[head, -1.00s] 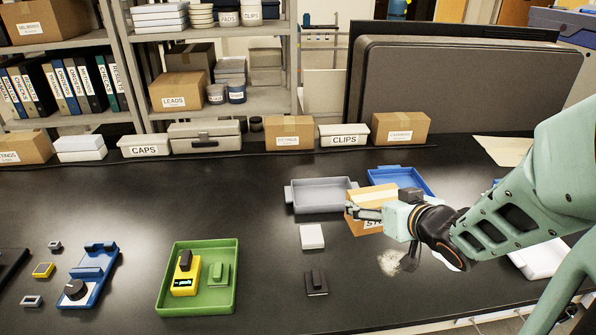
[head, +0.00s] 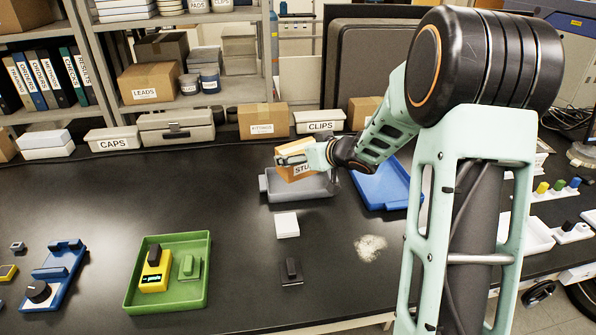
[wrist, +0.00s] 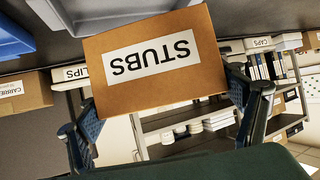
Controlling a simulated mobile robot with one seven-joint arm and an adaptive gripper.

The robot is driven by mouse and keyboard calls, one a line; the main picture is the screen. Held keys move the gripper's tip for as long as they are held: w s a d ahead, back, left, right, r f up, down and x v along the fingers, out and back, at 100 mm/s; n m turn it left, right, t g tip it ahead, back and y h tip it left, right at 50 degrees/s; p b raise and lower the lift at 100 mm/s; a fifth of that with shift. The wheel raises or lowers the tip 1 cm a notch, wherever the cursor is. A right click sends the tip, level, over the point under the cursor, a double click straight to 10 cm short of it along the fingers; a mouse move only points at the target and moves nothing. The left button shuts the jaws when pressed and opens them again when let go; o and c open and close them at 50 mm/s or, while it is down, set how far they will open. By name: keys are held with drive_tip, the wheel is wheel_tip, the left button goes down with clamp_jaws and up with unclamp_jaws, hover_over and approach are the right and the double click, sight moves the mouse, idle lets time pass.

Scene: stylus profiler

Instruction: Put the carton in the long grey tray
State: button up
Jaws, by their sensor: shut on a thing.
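The carton (head: 299,171) is a brown box with a white label, which reads STUBS upside down in the wrist view (wrist: 152,57). My gripper (head: 290,160) is shut on it, with one finger on each side of the box in the wrist view. The carton is tilted and held over the long grey tray (head: 318,190), overlapping its back part in the head view. The tray's visible floor looks empty; the carton hides part of it. Whether the carton touches the tray I cannot tell.
A blue tray (head: 375,193) stands right of the grey tray. Boxes, including CLIPS (head: 319,121), line the back. A white block (head: 286,225) and a dark block (head: 291,270) lie in front. A green tray (head: 205,296) is at left front.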

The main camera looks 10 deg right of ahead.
drive_tip(key=w+f, duration=0.2)
drive_tip(key=f, duration=0.1)
drive_tip(key=w+f, duration=0.3)
drive_tip(key=shift+w+d+b, duration=0.1)
drive_tip(key=shift+b, duration=0.3)
drive_tip(key=shift+f+b, duration=0.3)
drive_tip(key=shift+f, duration=1.2)
drive_tip(key=shift+f, duration=0.25)
drive_tip(key=o, duration=1.6)
